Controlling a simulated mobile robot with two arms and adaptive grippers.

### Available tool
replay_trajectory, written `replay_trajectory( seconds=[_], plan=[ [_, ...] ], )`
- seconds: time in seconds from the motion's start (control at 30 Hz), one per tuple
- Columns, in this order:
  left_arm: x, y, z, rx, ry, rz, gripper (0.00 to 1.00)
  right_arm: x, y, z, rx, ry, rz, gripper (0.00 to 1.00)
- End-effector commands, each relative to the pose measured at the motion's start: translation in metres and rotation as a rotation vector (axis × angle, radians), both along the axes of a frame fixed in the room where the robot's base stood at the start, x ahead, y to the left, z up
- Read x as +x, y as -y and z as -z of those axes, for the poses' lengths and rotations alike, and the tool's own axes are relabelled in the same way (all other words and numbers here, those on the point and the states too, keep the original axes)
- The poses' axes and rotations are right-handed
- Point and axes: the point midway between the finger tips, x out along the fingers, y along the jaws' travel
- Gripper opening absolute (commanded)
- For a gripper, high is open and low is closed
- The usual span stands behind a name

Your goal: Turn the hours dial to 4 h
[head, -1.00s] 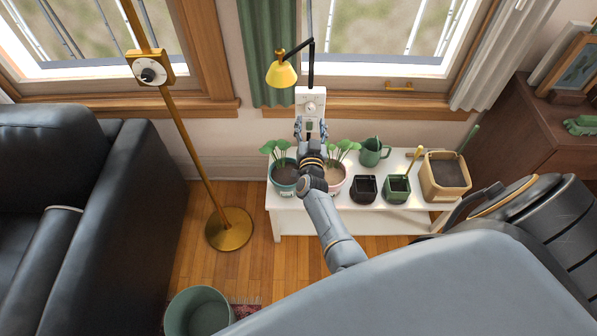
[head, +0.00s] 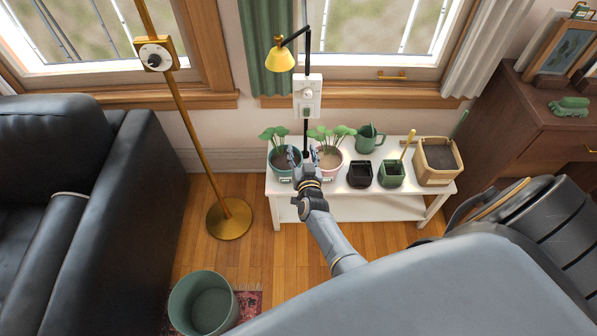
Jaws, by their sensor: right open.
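The dial's marks are too small to read. My right gripper (head: 297,156) is open and empty, below the panel and apart from it, in front of the potted plants. My left gripper is not in view. A second round dial (head: 154,60) sits on a brass block on the floor lamp's pole.
A white bench (head: 347,208) bears two potted plants (head: 281,158), a green watering can (head: 369,138), dark and green pots and a wooden planter (head: 437,160). A yellow lamp (head: 280,58) hangs above. A black sofa (head: 60,190) and a green bin (head: 203,303) stand at left.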

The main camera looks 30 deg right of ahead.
Motion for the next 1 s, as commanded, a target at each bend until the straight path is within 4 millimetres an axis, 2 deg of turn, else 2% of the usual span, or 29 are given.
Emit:
replay_trajectory(
  seconds=[0.1,0.6,1.0],
  plan=[
    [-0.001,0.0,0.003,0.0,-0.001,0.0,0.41,-0.008,-0.01,0.021,0.003,-0.047,-0.037,0.54],
    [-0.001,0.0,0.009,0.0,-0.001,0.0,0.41,-0.052,-0.048,0.103,0.018,-0.248,-0.179,0.54],
    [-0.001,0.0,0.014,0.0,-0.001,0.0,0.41,-0.094,-0.071,0.158,0.03,-0.395,-0.267,0.54]
  ],
)
